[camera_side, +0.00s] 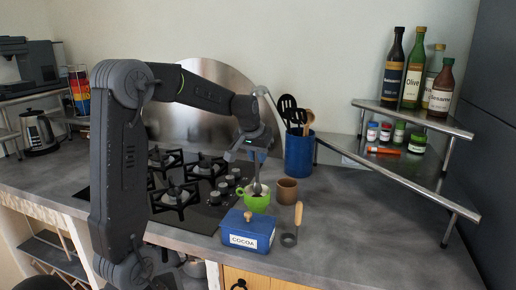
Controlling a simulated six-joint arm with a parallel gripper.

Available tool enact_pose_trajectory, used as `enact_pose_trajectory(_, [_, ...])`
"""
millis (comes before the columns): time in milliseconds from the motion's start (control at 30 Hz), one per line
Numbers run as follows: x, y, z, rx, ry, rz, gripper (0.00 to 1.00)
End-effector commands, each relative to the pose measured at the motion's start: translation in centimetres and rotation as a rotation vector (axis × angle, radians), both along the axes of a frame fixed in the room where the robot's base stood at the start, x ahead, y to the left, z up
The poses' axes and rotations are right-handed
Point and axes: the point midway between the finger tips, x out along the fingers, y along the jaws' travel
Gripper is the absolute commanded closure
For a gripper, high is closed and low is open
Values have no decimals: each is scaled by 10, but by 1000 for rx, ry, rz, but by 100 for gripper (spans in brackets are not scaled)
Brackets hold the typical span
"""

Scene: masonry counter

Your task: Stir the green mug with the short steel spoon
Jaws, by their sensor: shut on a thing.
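The green mug (259,204) stands on the grey counter near its front edge, behind the blue cocoa box. My gripper (254,160) points down above the mug, shut on the upper part of the steel spoon (257,186). The spoon is roughly upright, with its lower end at the mug's opening. The mug's inside is largely hidden, so how deep the spoon reaches is unclear.
A brown cup (287,191) stands close right of the mug. The blue cocoa box (247,234) and a wooden-handled tool (298,217) are in front. A blue utensil crock (299,155) stands behind; the gas hob (190,185) is left.

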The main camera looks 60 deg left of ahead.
Motion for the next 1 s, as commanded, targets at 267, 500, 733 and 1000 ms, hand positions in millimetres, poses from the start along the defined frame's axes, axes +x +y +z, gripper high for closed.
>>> enact_pose_trajectory(267, [0, 0, -22, -1, 1, 0, 100])
enact_pose_trajectory(500, [0, 0, -40, -1, 1, 0, 100])
enact_pose_trajectory(733, [0, 0, -54, -1, 1, 0, 100])
enact_pose_trajectory(1000, [0, 0, -60, 1, -1, 0, 100])
